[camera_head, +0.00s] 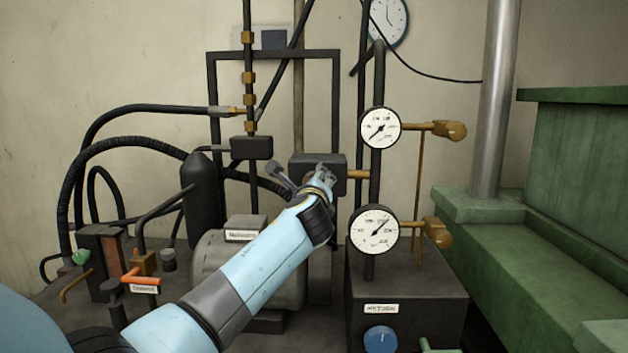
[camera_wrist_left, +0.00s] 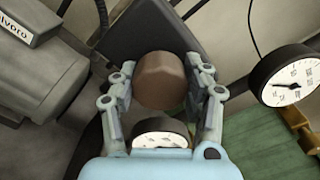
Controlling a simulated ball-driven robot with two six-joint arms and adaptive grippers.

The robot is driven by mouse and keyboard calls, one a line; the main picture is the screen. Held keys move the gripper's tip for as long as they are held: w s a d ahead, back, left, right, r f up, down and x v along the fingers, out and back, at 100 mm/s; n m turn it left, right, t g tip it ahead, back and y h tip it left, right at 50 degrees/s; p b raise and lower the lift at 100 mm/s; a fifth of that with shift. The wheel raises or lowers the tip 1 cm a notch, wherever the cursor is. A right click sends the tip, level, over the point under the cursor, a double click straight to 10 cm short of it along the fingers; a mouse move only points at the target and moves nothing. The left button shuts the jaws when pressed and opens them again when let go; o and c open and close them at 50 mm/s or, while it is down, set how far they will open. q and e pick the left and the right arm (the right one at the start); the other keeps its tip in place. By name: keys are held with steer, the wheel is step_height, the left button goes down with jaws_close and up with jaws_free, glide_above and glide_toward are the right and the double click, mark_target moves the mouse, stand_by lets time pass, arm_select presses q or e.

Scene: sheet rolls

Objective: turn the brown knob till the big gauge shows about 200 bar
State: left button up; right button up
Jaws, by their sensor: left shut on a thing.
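The brown knob (camera_wrist_left: 162,80) is a faceted brown piece on the front of a dark block (camera_head: 318,160). In the left wrist view it sits between the two fingers of my left gripper (camera_wrist_left: 164,92), which is shut on it. In the head view my left gripper (camera_head: 322,178) reaches the block and hides most of the knob. The big gauge (camera_head: 374,230) is the lower white dial, right of my gripper. Its needle points to the upper right; the figures are too small to read surely. My right gripper is not in view.
A smaller gauge (camera_head: 380,128) is above, its needle pointing lower left. Brass fittings (camera_head: 437,232) stick out right of the gauges. A blue knob (camera_head: 380,340) is low in front. An orange lever (camera_head: 141,279) and black hoses are at left. A green machine (camera_head: 560,200) stands at right.

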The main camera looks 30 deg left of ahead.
arm_select(q)
steer(key=shift+f+m, duration=0.1)
steer(key=shift+m, duration=0.8)
steer(key=o, duration=1.2)
steer(key=v, duration=1.2)
steer(key=shift+s, duration=0.1)
